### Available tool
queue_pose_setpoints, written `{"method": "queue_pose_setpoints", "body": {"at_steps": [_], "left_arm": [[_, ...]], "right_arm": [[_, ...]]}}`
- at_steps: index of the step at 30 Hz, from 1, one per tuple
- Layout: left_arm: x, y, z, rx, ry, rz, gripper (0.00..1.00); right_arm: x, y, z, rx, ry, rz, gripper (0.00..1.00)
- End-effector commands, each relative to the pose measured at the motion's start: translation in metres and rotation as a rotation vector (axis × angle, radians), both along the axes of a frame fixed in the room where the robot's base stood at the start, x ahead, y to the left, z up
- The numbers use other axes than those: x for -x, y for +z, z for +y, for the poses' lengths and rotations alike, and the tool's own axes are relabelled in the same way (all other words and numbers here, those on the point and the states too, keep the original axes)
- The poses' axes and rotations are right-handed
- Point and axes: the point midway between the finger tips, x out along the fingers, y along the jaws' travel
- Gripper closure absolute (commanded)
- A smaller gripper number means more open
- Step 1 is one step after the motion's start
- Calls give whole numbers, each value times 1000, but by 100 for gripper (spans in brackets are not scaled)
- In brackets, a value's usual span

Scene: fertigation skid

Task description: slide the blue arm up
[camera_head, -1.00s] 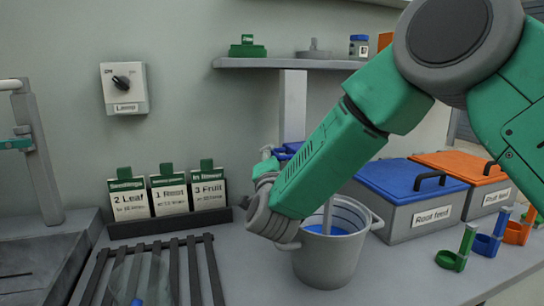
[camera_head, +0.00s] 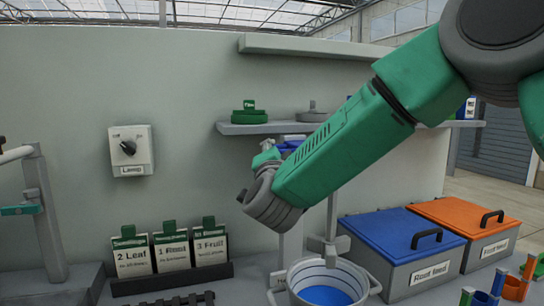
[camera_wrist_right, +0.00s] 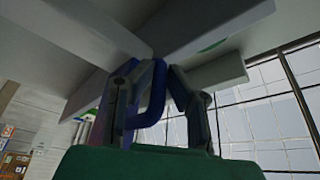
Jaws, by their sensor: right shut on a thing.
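The blue arm (camera_head: 291,146) shows only in part, just below the wall shelf, mostly hidden behind my right forearm. In the right wrist view its blue loop-shaped handle (camera_wrist_right: 150,100) sits between the fingers of my right gripper (camera_wrist_right: 158,98), which is shut on it. In the head view my right gripper (camera_head: 266,157) is largely hidden behind my wrist. A grey stirrer (camera_head: 329,243) hangs on a thin rod over the grey bucket (camera_head: 365,284), which holds blue liquid (camera_head: 325,296). My left gripper is not in view.
The shelf (camera_head: 262,128) holds a green item and a grey item, close above the blue arm. A blue-lidded box (camera_head: 400,236) and an orange-lidded box (camera_head: 465,220) stand at right. Label cards (camera_head: 172,250) and a lamp dial (camera_head: 130,150) are at left.

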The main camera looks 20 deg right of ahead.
Motion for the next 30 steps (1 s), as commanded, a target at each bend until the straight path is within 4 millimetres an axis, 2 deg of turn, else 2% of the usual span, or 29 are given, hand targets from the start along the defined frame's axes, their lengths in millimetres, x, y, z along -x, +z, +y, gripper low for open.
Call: {"method": "queue_pose_setpoints", "body": {"at_steps": [1, 7, 9, 10, 21, 26, 30], "left_arm": [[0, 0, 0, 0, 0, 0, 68], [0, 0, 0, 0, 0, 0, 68], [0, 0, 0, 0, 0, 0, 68], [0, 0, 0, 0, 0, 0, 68], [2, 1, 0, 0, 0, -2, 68], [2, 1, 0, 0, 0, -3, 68], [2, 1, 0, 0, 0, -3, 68]], "right_arm": [[-1, 10, -2, -1, -4, -20, 100], [-1, 11, -2, 0, -4, -23, 100], [0, 11, -2, 0, -2, -23, 70], [0, 11, -2, 0, -2, -22, 67], [4, 3, 2, 1, 1, -9, 67], [27, -2, 9, 3, 3, -10, 67], [56, -8, 18, 3, 3, -9, 67]]}}
